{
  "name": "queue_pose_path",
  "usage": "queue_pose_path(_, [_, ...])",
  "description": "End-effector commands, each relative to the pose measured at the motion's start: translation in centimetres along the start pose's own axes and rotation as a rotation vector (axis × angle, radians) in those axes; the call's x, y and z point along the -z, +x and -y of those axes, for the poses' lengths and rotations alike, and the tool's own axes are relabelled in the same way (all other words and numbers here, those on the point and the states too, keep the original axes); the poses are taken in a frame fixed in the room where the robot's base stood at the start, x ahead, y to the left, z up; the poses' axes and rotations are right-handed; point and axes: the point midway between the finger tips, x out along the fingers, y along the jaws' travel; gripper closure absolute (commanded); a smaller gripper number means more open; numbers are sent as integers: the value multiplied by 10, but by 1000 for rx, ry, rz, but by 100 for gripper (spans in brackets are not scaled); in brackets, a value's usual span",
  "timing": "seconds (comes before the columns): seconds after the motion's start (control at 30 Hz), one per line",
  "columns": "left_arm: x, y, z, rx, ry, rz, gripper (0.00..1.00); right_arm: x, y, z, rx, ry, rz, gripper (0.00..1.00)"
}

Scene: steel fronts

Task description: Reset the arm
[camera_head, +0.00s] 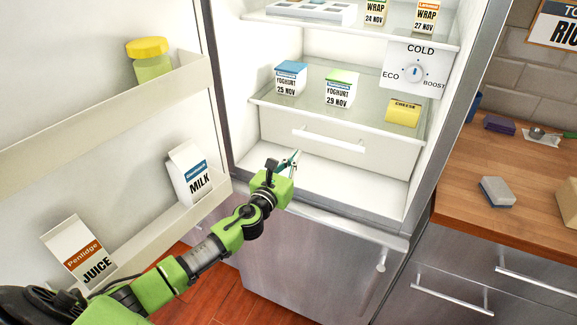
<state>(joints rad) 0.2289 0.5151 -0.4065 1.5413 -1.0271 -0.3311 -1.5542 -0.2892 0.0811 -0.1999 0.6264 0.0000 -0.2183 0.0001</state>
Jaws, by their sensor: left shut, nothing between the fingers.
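My left arm reaches in from the lower left. My left gripper (294,158) is shut and empty, in front of the open fridge (250,170) near its lower drawer (290,135). The fingertips are small and dark teal in the picture. They appear apart from the drawer's white handle, which lies to their upper right. My right gripper is not in view.
The open fridge door on the left holds a yellow-lidded jar (150,62), a milk carton (190,175) and a juice carton (78,252). Yoghurts (340,90) and cheese (403,113) stand on a shelf. A wooden counter (470,205) with a sponge (497,192) is right.

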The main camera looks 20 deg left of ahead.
Motion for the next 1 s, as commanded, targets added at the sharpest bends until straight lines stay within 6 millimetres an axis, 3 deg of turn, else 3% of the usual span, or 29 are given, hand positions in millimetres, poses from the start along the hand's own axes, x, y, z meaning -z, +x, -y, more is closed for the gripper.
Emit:
queue_pose_path(0.3, [1, -32, 0, 0, 0, -1, 100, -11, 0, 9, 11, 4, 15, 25])
queue_pose_path(0.7, [1, -43, 0, -6, -22, -2, 100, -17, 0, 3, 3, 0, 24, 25])
queue_pose_path(0.87, [9, -58, -1, -71, -235, -24, 100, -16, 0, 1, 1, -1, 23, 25])
queue_pose_path(1.0, [26, -88, -6, -197, -594, -63, 100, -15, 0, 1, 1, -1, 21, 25])
